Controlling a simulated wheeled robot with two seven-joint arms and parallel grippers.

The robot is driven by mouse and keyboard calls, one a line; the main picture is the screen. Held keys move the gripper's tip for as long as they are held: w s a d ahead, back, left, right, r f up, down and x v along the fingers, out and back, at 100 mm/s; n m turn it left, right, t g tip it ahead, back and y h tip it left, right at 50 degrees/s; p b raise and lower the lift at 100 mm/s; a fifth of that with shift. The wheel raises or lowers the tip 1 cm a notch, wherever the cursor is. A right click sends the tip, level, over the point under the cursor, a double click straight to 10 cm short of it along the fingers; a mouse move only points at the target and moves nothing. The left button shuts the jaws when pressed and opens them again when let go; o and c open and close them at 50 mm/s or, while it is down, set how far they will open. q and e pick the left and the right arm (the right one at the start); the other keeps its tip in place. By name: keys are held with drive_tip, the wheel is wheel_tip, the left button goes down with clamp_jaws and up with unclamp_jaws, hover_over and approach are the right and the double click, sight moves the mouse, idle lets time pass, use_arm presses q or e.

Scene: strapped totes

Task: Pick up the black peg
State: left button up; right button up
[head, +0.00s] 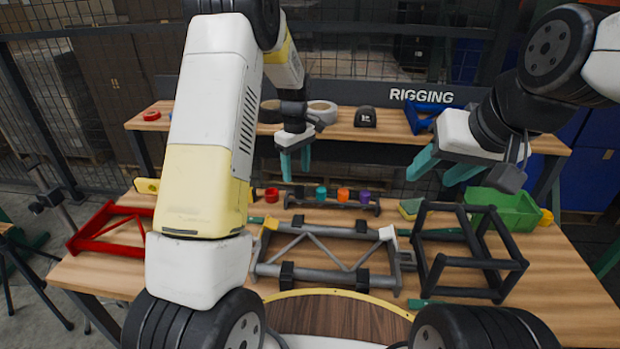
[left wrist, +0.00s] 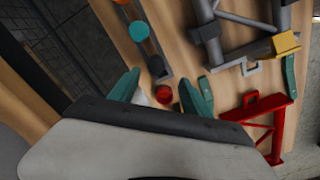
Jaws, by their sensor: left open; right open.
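The black peg (head: 299,191) stands at the left end of a dark rack (head: 332,206) on the near table, beside a teal peg (head: 321,193). In the left wrist view the black peg (left wrist: 157,65) shows just beyond the fingertips. My left gripper (head: 296,170) is open and points down above the black peg, with nothing between its fingers; it also shows in the left wrist view (left wrist: 158,84). My right gripper (head: 442,172) is open and empty, above the right side of the table.
A red peg (head: 271,194) stands left of the rack; orange (head: 343,194) and purple (head: 364,196) pegs stand in it. Grey (head: 330,275), black (head: 470,235) and red (head: 110,230) frames lie around. A shelf (head: 230,138) stands behind.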

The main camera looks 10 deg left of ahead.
sight(299, 187)
use_arm(q)
drive_tip(key=f, duration=0.7)
drive_tip(key=shift+w+d+f, duration=0.3)
drive_tip(key=shift+w+f, duration=0.05)
drive_tip(key=shift+f, duration=0.05)
drive_tip(key=shift+c, duration=0.5)
clamp_jaws()
drive_tip(key=shift+r, duration=0.1)
